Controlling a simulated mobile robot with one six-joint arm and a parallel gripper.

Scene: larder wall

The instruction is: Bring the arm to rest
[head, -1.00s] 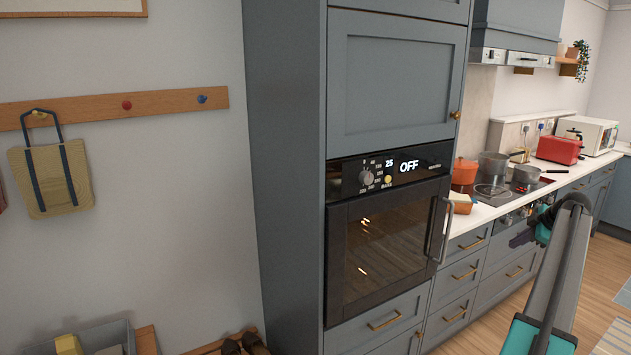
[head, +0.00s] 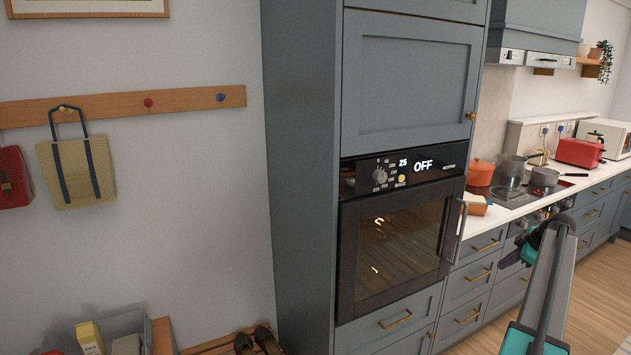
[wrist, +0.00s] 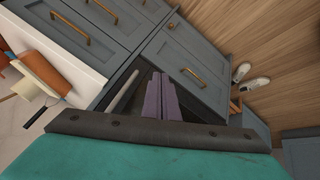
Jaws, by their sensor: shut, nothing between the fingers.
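The far side of the gripper is hidden.
The oven (head: 398,240) is shut and reads OFF; its handle (head: 459,232) sticks out near my gripper. The worktop (head: 477,222) holds pots and a red toaster (head: 579,152). White shoes (wrist: 241,72) lie on the floor. Open wooden floor (head: 600,285) is at right.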

